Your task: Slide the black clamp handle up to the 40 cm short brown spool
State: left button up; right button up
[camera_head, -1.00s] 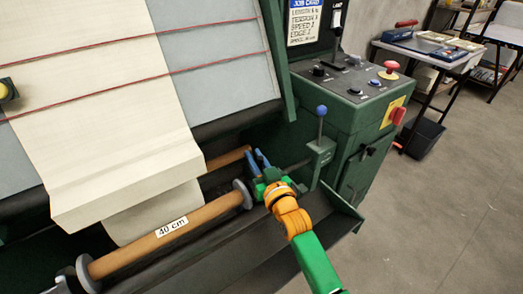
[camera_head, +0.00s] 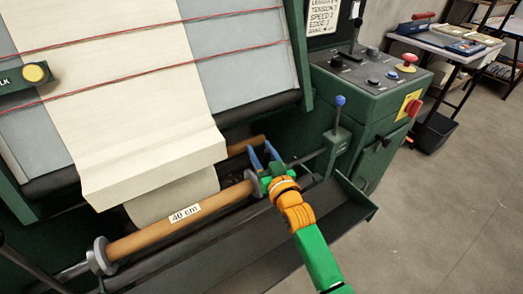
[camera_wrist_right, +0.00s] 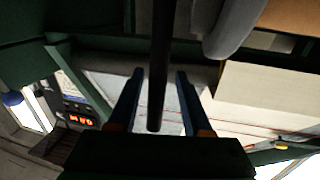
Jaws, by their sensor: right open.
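The short brown spool (camera_head: 150,233) with a "40 cm" label lies in the machine's front trough, with a grey round flange at each end. My right gripper (camera_head: 263,155) is at the spool's right end, close to the right flange, with its blue fingers apart. In the right wrist view, a black bar, seemingly the clamp handle (camera_wrist_right: 157,60), runs between the open fingers (camera_wrist_right: 160,90). A gap shows on both sides of it. In the head view my gripper hides most of the handle. My left gripper is out of view.
A lever with a blue knob (camera_head: 340,101) stands just right of my right gripper. Cream cloth (camera_head: 150,150) hangs over the machine behind the spool. A second brown roll (camera_head: 245,146) lies behind. The control box (camera_head: 365,85) stands at the right, with open floor beyond.

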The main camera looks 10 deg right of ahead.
aim_at(267, 161)
jog(key=shift+s+d, duration=0.1)
jog(key=s, duration=0.4)
jog(key=s+d, duration=0.1)
jog(key=s, duration=0.2)
jog(key=shift+p, duration=0.3)
jog(key=shift+w, duration=0.1)
